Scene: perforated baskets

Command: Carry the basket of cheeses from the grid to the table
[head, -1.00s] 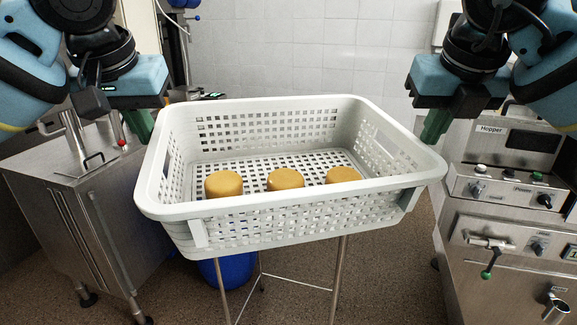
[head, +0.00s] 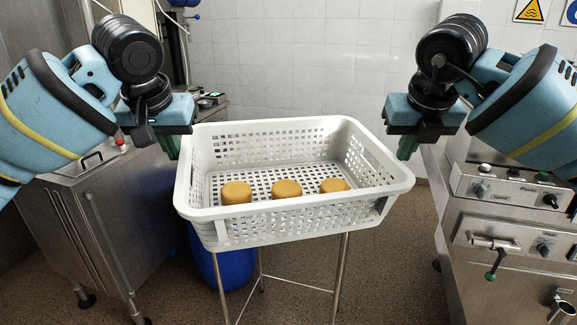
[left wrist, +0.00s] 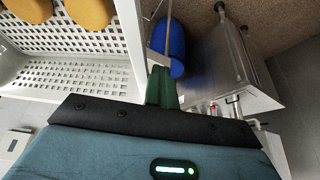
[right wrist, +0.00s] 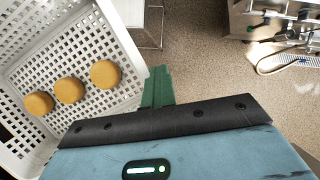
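The white perforated basket (head: 298,205) is level in the middle of the head view, with three round yellow cheeses (head: 236,193) on its floor near the front wall. My left gripper (head: 173,147) is at its left end wall and my right gripper (head: 409,147) at its right end wall. In the left wrist view the green fingers (left wrist: 163,88) look together, just outside the rim. In the right wrist view the green fingers (right wrist: 157,88) look the same. The finger tips' contact with the basket is hidden. The grid and the table are not clearly seen.
Thin metal legs (head: 340,280) of a stand show below the basket; whether it rests there is unclear. A blue bin (head: 230,266) stands behind the legs. A steel cabinet (head: 80,225) is at left, a steel machine with knobs (head: 505,220) at right.

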